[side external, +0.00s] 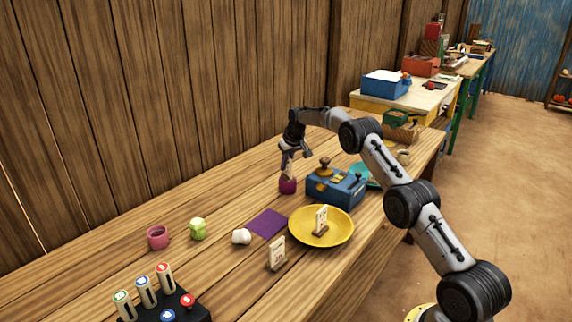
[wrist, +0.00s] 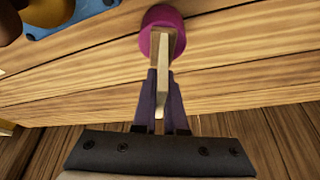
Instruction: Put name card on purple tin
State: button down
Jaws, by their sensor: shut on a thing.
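My gripper (side external: 287,162) points down at the purple tin (side external: 287,186), which stands near the back of the wooden table. In the wrist view my gripper (wrist: 164,78) is shut on a thin beige name card (wrist: 162,100). The card's far end overlaps the purple tin (wrist: 160,16), at the top of that view. The card's face is turned away, so its marking is hidden. I cannot tell whether the card touches the tin or hangs just above it.
A blue box with a knob (side external: 336,187) stands close to the tin's right. A yellow plate (side external: 340,238) holds another card (side external: 321,220); a third card (side external: 277,254) stands nearby.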

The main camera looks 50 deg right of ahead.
jog(key=c, duration=1.4)
grip_release()
jog(key=shift+f, duration=0.1)
jog(key=o, duration=0.4)
